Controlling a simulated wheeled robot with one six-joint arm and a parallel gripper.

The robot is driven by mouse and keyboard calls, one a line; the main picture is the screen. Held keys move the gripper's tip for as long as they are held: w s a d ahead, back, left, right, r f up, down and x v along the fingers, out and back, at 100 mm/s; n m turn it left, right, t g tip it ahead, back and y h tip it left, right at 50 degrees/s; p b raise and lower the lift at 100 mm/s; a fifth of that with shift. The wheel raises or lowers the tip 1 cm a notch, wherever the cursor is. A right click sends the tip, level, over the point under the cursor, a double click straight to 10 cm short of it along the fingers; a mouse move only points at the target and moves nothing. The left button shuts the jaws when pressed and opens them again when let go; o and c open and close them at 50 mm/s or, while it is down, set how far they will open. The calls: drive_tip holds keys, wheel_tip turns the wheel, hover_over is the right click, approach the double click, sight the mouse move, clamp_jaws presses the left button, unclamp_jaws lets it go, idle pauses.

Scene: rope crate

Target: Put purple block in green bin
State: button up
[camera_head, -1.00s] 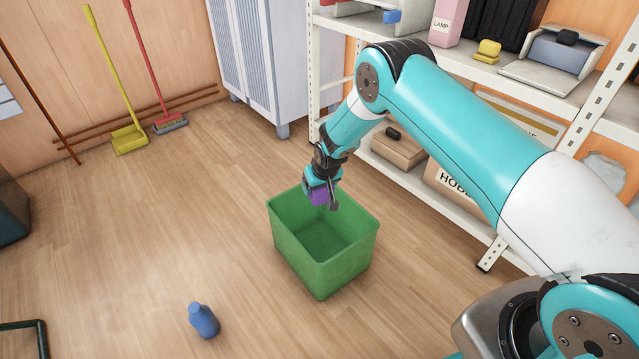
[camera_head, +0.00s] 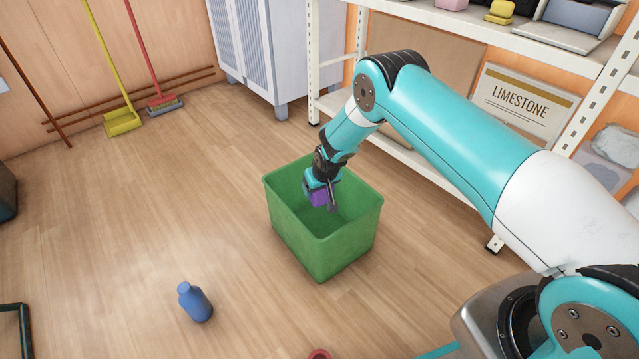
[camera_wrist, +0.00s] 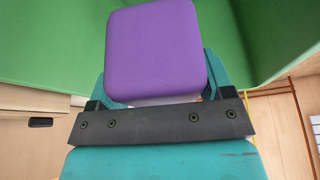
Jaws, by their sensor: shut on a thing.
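The green bin (camera_head: 322,249) stands on the wooden floor near the middle of the head view. My gripper (camera_head: 322,199) is shut on the purple block (camera_head: 318,198) and holds it over the bin's opening, seemingly around rim height. In the wrist view, the purple block (camera_wrist: 152,50) sticks out beyond my gripper (camera_wrist: 155,100), with the green bin wall (camera_wrist: 50,45) behind it. The fingertips are mostly hidden by the block there.
A blue bottle (camera_head: 195,302) lies on the floor left of the bin. A white shelf rack (camera_head: 400,150) stands behind and right. A yellow dustpan (camera_head: 123,122) and a red broom (camera_head: 163,103) lean at the far wall. Open floor lies left of the bin.

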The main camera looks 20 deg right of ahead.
drive_tip(key=b, duration=1.3)
hover_over(316, 227)
drive_tip(key=s, duration=0.2)
drive_tip(key=f, duration=1.7)
drive_tip(key=shift+s+d, duration=0.15)
drive_tip(key=shift+d, duration=0.05)
drive_tip(key=shift+f+b, duration=0.3)
drive_tip(key=shift+f, duration=0.15)
drive_tip(key=o, duration=1.1)
wheel_tip(316, 227, up, 20)
drive_tip(key=p, duration=1.1)
drive_tip(key=shift+r, duration=0.1)
